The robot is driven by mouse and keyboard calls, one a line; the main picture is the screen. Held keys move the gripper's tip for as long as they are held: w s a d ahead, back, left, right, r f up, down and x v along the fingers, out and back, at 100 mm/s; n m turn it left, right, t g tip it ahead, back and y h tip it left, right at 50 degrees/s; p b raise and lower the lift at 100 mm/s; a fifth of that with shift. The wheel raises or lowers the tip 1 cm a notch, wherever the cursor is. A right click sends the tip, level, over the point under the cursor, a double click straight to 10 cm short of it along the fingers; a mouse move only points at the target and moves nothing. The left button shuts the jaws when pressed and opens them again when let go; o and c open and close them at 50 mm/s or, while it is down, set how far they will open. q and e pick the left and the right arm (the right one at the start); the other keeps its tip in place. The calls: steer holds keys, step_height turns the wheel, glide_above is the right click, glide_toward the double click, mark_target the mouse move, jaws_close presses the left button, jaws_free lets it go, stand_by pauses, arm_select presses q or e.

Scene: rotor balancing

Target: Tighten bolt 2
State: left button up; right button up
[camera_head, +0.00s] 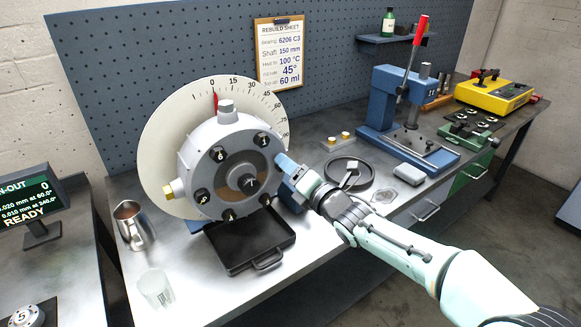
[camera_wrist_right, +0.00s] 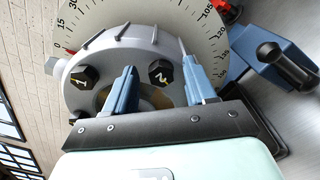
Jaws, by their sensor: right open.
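The rotor housing (camera_head: 222,140), a grey round body with dark numbered bolts around its face, stands on the bench in front of a white dial. Bolt 2 (camera_wrist_right: 161,73), a black hex head with a pale number, shows between my right gripper's fingers in the right wrist view. In the head view my gripper hides it. My right gripper (camera_head: 284,164) is open at the right side of the housing face. In the wrist view its blue fingers (camera_wrist_right: 160,64) stand apart on either side of bolt 2; contact cannot be told. My left gripper is not in view.
Bolt 1 (camera_head: 263,140) is close above my right gripper. A black ring (camera_head: 348,186) and blue press (camera_head: 385,110) stand at right.

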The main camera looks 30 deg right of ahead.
steer(key=shift+w, duration=0.3)
jaws_close()
